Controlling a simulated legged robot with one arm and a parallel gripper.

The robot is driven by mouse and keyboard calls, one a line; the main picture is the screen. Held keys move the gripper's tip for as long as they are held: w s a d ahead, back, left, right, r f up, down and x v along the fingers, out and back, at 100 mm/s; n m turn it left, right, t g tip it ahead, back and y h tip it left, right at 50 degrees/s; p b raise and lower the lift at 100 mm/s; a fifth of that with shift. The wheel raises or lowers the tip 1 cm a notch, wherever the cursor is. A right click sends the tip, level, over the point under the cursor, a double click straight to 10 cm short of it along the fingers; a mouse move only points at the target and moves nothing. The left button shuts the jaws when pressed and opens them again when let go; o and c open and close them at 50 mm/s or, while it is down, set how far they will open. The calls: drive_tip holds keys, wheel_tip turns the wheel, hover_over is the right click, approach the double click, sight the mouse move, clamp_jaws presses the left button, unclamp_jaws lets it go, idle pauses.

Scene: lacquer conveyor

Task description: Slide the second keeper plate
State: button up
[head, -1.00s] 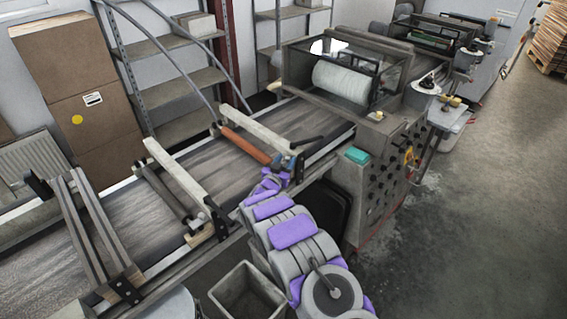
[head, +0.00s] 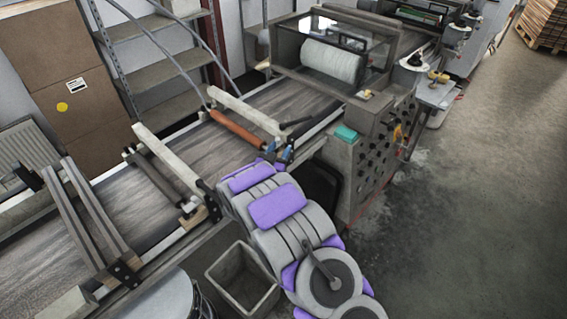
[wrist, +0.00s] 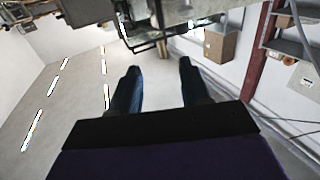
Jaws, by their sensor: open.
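My gripper (head: 276,151) is by the near end of the orange roller (head: 238,131), at the conveyor's near rail. Its blue fingers are small there and partly hidden behind my purple-and-grey arm. In the wrist view its two dark blue fingers (wrist: 160,72) stand apart with nothing between them. A pale bar (head: 247,114) lies across the belt just beyond the roller. I cannot pick out either keeper plate; the roller's near-end mount is too small and partly covered. Whether the fingers touch anything there is unclear.
The conveyor belt (head: 115,212) runs from lower left to the machine (head: 350,120). A second pale bar (head: 168,160) and a pair of grey bars (head: 88,215) cross it. An open grey bin (head: 243,280) stands beside my arm. The floor at right (head: 470,210) is clear.

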drive_tip(key=s+d, duration=0.2)
drive_tip(key=s, duration=0.4)
drive_tip(key=shift+s+r, duration=0.3)
drive_tip(key=shift+s, duration=0.1)
drive_tip(key=s+d+r+n+g+y, duration=0.1)
drive_tip(key=s+d+r+g+y, duration=0.2)
drive_tip(key=s+r+g, duration=0.3)
drive_tip(key=s+d+r+n+g+y, duration=0.1)
drive_tip(key=s+d+r+g+y, duration=0.2)
drive_tip(key=s, duration=0.4)
drive_tip(key=s+d+r+g, duration=0.1)
drive_tip(key=s+d+g, duration=0.2)
drive_tip(key=s, duration=0.8)
drive_tip(key=s+d+r+g+h, duration=0.1)
drive_tip(key=s+d, duration=0.5)
drive_tip(key=s, duration=0.6)
drive_tip(key=s+d+r+n+g+b, duration=0.1)
drive_tip(key=s+d+r+g, duration=0.2)
drive_tip(key=s+g, duration=0.3)
drive_tip(key=s+d, duration=0.1)
drive_tip(key=s, duration=0.4)
drive_tip(key=shift+s+d, duration=0.4)
drive_tip(key=shift+w+r, duration=0.1)
drive_tip(key=shift+c, duration=0.3)
